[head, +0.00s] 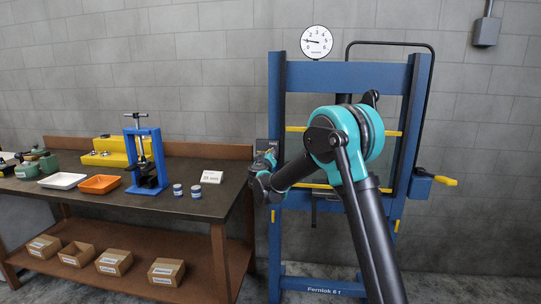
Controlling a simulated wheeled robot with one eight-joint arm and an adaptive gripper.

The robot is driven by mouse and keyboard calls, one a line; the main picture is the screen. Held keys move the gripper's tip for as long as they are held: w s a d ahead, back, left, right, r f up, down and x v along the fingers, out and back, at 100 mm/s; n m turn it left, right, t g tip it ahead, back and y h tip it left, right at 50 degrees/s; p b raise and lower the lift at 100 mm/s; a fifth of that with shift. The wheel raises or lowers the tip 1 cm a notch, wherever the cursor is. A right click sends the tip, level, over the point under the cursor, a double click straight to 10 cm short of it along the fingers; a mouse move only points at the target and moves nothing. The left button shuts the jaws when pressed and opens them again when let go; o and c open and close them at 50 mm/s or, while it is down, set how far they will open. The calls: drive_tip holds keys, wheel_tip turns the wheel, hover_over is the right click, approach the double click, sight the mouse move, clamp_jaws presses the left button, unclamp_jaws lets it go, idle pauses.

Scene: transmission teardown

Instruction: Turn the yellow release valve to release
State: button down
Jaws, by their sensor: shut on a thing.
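The blue press frame (276,95) stands against the wall, with the gauge (316,42) above it. My gripper (266,163) is at the frame's left post, in front of a small dark plate (261,145). It is shut on a small yellow part (271,154) there, which appears to be the yellow release valve. The fingers and my wrist hide most of that part, so its turn angle cannot be read. My arm crosses the middle of the press and hides part of its inside.
A workbench (105,205) on the left holds a blue puller (146,160), an orange tray (100,184), a white tray (62,181) and two small cans. Boxes (114,262) sit on its lower shelf. A yellow-tipped handle (446,180) sticks out right of the press.

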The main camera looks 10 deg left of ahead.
drive_tip(key=n, duration=0.7)
drive_tip(key=f+n, duration=0.1)
drive_tip(key=n, duration=0.3)
drive_tip(key=shift+a, duration=0.25)
idle(0.4)
drive_tip(key=c, duration=1.6)
unclamp_jaws()
drive_tip(key=shift+o, duration=0.2)
drive_tip(key=s, duration=1.2)
drive_tip(key=shift+a, duration=0.2)
